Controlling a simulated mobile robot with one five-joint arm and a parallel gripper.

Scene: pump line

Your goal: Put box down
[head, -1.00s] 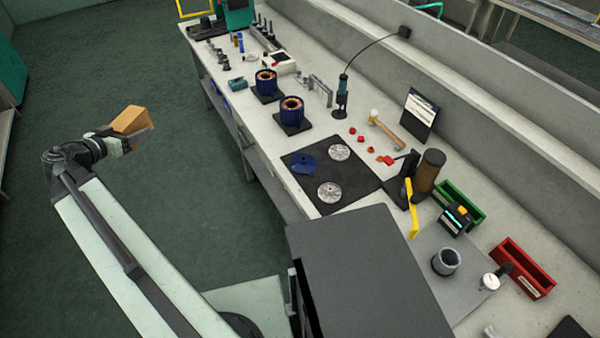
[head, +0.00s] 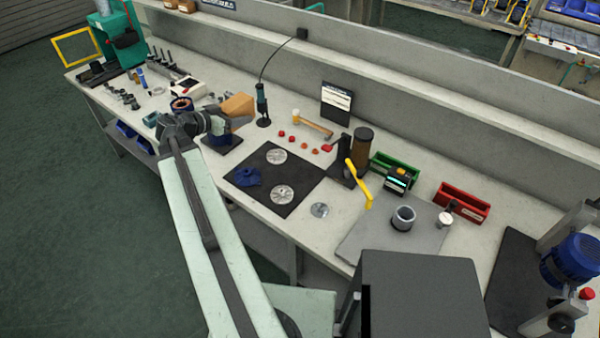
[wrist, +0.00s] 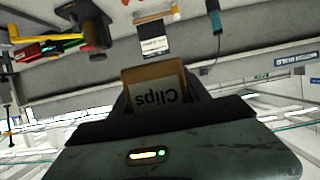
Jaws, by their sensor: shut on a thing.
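A brown cardboard box (head: 238,105) is held in my gripper (head: 240,119). In the wrist view the box (wrist: 156,92) shows a label reading "Clips", seen upside down, between the jaws. My gripper is shut on it.
A black mat (head: 268,203) holds metal discs and a blue part. A hammer (head: 312,124), a standing soldering-type tool (head: 262,105), a green bin (head: 394,170) and a red bin (head: 463,200) stand along the back. A grey plate (head: 385,248) carries a dark cup.

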